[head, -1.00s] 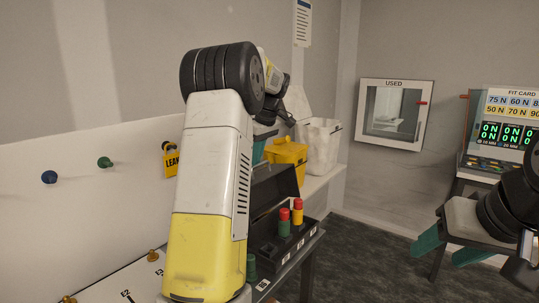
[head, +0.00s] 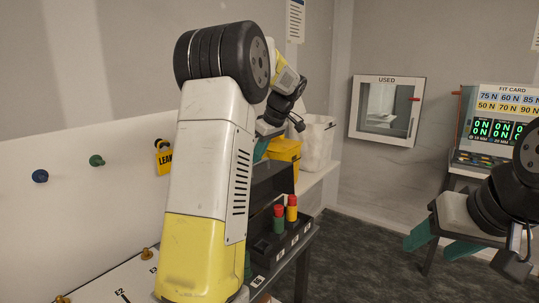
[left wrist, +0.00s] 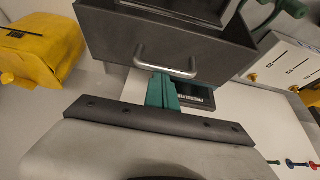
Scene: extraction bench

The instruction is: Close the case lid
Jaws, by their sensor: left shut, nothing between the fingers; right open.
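The dark case (head: 295,232) sits on the bench behind my left arm, and its lid (head: 268,183) stands raised at the back. Two capped cylinders, one green and red (head: 279,220), one yellow and red (head: 291,208), stand in the case. In the left wrist view, a dark box-like part with a metal bar handle (left wrist: 166,61) fills the top. My left gripper (left wrist: 161,80) is shut and empty, its teal fingertips close to that handle; contact cannot be told. My right gripper (head: 430,248) is open and empty at the right, far from the case.
A yellow bin (head: 284,150) and a white container (head: 318,143) stand behind the case; the yellow one also shows in the left wrist view (left wrist: 38,48). A wall box marked USED (head: 387,109) and a display stand (head: 497,125) are at the right. Dark floor lies between.

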